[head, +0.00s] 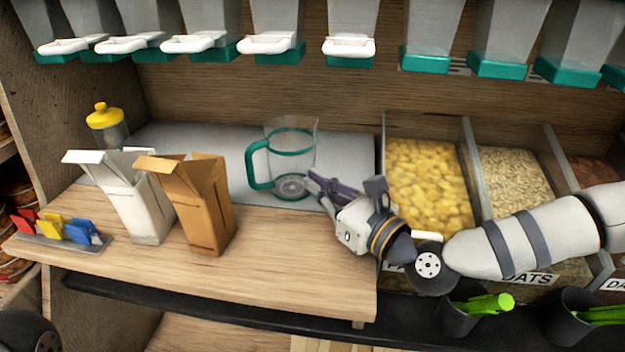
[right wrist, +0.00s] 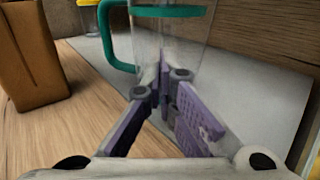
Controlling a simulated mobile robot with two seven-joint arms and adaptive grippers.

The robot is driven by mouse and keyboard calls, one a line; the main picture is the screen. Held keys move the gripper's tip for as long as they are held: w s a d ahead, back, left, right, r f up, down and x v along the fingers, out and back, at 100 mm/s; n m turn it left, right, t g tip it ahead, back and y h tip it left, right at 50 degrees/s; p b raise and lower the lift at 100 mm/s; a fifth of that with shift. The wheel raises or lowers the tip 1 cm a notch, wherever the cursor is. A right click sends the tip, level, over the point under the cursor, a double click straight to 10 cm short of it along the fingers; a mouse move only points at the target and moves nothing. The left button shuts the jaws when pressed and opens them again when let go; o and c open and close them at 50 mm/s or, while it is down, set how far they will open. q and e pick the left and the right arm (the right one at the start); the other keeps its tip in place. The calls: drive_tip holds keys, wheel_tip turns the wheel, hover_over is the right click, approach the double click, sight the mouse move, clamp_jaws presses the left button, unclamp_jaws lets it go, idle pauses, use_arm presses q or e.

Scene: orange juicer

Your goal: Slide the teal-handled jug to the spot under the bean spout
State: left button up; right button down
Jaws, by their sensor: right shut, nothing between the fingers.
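The clear jug with the teal handle (head: 289,152) stands upright on the grey mat at the back of the wooden counter. Its handle points left. My right gripper (head: 314,184) is shut and empty, low at the jug's right front side; whether it touches the jug I cannot tell. In the right wrist view the jug (right wrist: 176,40) rises just behind the purple fingers (right wrist: 164,92). A row of dispenser spouts with teal bases and white handles (head: 348,47) hangs above. No label shows which one is for beans. My left gripper is not in view.
A brown open carton (head: 205,205) and a white one (head: 140,205) stand left of the jug, with a yellow-lidded jar (head: 107,125) behind. The grey mat (head: 348,155) is clear right of the jug. Bins of dry food (head: 428,180) lie further right.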

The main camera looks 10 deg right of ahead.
sight(301, 175)
drive_tip(key=shift+x, duration=0.75)
drive_tip(key=shift+w+a+f+b, duration=0.1)
drive_tip(key=shift+w+f+b, duration=0.1)
drive_tip(key=shift+w+b, duration=0.1)
drive_tip(key=shift+b+x, duration=0.75)
drive_tip(key=shift+x, duration=0.1)
drive_tip(key=shift+r, duration=0.2)
drive_tip(key=shift+s, duration=0.1)
